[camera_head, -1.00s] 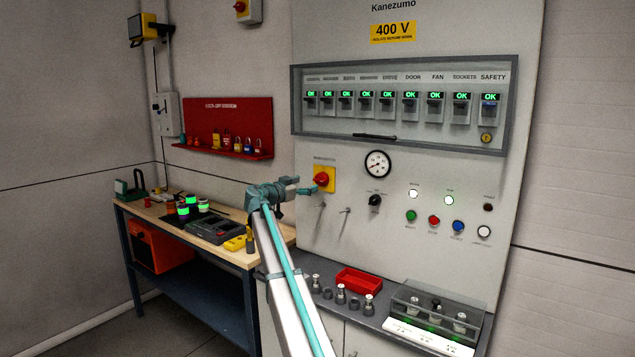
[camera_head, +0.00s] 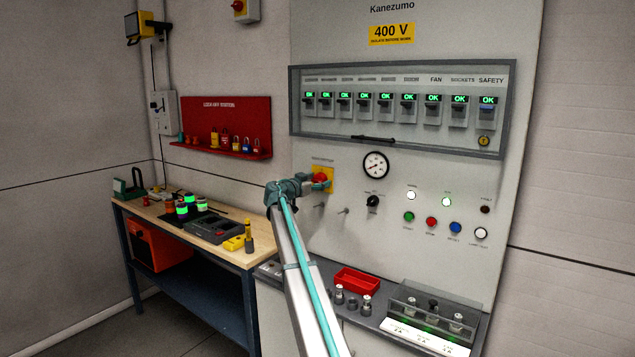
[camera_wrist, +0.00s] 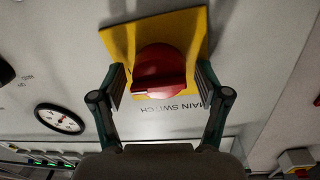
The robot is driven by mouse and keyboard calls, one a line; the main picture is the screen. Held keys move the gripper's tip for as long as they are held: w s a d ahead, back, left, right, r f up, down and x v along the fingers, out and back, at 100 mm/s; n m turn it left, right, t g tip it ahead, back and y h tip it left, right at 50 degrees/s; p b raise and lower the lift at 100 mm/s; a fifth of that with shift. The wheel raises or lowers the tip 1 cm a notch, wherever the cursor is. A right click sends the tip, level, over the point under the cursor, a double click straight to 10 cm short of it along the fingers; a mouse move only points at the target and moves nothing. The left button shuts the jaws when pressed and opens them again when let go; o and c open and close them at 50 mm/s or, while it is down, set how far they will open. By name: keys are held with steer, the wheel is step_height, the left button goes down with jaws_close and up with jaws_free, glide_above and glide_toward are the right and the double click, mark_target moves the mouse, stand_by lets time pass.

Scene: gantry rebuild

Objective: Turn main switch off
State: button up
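The main switch is a red rotary knob (camera_wrist: 160,72) on a square yellow plate (camera_wrist: 191,28), under the label "MAIN SWITCH", which reads upside down in the wrist view. In the head view the red knob (camera_head: 320,178) is on the panel, partly hidden by my gripper (camera_head: 318,183). In the wrist view my gripper (camera_wrist: 160,88) is open, with one finger on each side of the knob. A narrow gap seems to show on the left; I cannot tell whether either finger touches it.
A pressure gauge (camera_head: 376,165) and a black selector knob (camera_head: 373,202) are to the right of the switch. Two pegs (camera_head: 344,210) stick out below it. A breaker box (camera_head: 400,135) is above. A counter with a red tray (camera_head: 357,281) is below.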

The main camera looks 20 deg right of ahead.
steer(key=c, duration=0.9)
steer(key=shift+o, duration=0.2)
